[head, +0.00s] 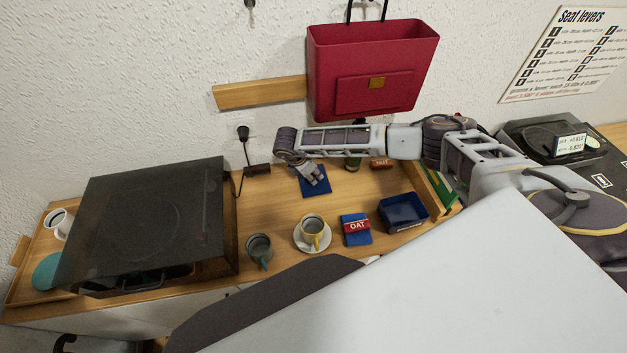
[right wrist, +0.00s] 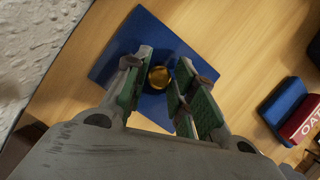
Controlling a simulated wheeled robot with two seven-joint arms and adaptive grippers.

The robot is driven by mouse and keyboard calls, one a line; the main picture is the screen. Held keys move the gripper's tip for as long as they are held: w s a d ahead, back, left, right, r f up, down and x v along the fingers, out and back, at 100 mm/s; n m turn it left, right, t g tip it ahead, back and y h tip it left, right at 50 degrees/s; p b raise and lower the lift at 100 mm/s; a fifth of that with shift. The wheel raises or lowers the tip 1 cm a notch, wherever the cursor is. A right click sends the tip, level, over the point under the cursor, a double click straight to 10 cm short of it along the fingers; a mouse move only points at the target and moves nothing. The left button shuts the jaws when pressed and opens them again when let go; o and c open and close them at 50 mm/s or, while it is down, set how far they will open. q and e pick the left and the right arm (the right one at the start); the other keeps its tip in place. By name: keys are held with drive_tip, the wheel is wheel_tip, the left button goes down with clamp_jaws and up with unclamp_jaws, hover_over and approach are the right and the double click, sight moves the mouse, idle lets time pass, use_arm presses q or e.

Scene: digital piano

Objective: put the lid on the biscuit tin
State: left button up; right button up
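The lid (right wrist: 108,70) is a flat blue square with a round gold knob (right wrist: 160,77) in the right wrist view. It lies on the wooden top in the head view (head: 315,190). My right gripper (head: 312,178) is over the lid, pointing down. In the right wrist view its fingers (right wrist: 163,62) stand open on either side of the knob, with little space around it; contact is not clear. The biscuit tin (head: 403,212) is a dark blue open box at the right of the wooden top. My left gripper is not in view.
A grey-green mug (head: 259,250) is further left, beside a dark glass-topped box (head: 150,220). A NUT packet (head: 381,164) is behind the tin. A red bag (head: 370,65) hangs above.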

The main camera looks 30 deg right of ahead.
clamp_jaws()
drive_tip(key=shift+r, duration=0.1)
drive_tip(key=shift+r+b, duration=0.55)
drive_tip(key=shift+r, duration=1.05)
drive_tip(key=a+b, duration=0.1)
drive_tip(key=a, duration=0.4)
drive_tip(key=s+a+b, duration=0.1)
drive_tip(key=a+b, duration=0.1)
drive_tip(key=a, duration=0.3)
drive_tip(key=s+a+b, duration=0.1)
drive_tip(key=a, duration=0.5)
drive_tip(key=shift+s, duration=0.25)
drive_tip(key=shift+s+a+b, duration=0.1)
drive_tip(key=shift+a+b, duration=0.2)
drive_tip(key=shift+a, duration=0.6)
drive_tip(key=shift+r, duration=0.2)
